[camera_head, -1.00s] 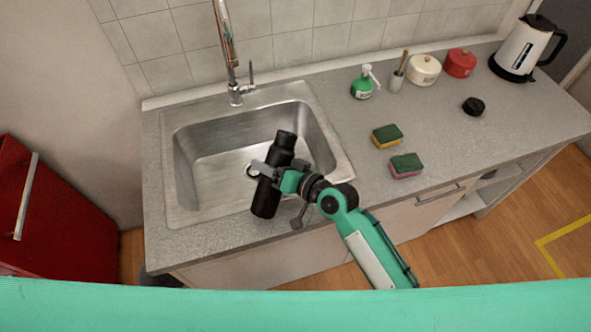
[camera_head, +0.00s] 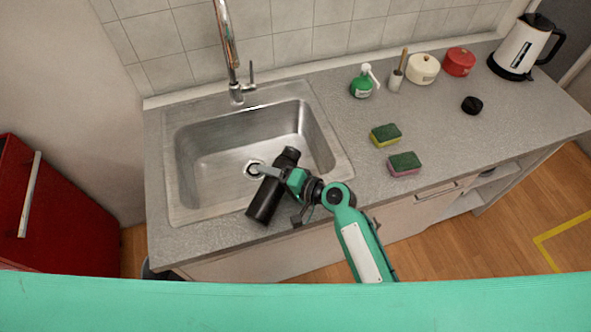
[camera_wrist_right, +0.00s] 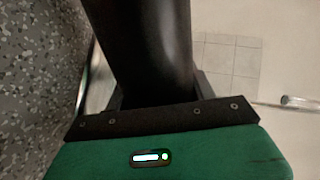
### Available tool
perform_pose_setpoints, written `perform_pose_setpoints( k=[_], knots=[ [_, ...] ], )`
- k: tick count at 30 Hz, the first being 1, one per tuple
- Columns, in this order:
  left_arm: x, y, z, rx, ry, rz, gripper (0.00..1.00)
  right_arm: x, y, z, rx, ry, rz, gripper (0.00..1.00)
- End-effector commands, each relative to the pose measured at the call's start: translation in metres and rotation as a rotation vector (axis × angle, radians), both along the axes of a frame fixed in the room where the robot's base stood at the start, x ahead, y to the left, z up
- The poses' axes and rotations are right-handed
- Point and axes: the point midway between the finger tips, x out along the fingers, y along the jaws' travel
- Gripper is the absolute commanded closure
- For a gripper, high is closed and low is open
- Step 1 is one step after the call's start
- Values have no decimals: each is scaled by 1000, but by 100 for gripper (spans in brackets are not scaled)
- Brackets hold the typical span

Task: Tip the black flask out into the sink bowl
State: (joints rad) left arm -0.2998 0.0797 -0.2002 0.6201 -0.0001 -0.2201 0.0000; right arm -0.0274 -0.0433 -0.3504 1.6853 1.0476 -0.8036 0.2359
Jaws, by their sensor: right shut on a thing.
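The black flask (camera_head: 266,200) is held by my right gripper (camera_head: 278,175) over the front right part of the sink bowl (camera_head: 205,160). The flask is tilted, its narrower neck end pointing up and right in the head view, its wide end toward the front rim. In the right wrist view the dark flask body (camera_wrist_right: 145,45) fills the space between the fingers. The gripper is shut on it. Whether anything comes out of the flask cannot be seen. My left gripper is not in view.
A chrome tap (camera_head: 228,50) stands behind the bowl. Right of the sink are two sponges (camera_head: 404,164), a green soap bottle (camera_head: 363,84), a black lid (camera_head: 472,105), a cream pot (camera_head: 423,69), a red pot (camera_head: 459,62) and a kettle (camera_head: 522,50). The counter's front right is clear.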

Motion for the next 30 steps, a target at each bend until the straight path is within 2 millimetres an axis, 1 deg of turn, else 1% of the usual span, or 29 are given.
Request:
perform_pose_setpoints(
  k=[4,30],
  knots=[
    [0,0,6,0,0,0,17,1,0,2,21,41,0,78],
    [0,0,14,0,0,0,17,3,-1,0,82,162,0,78]
  ],
)
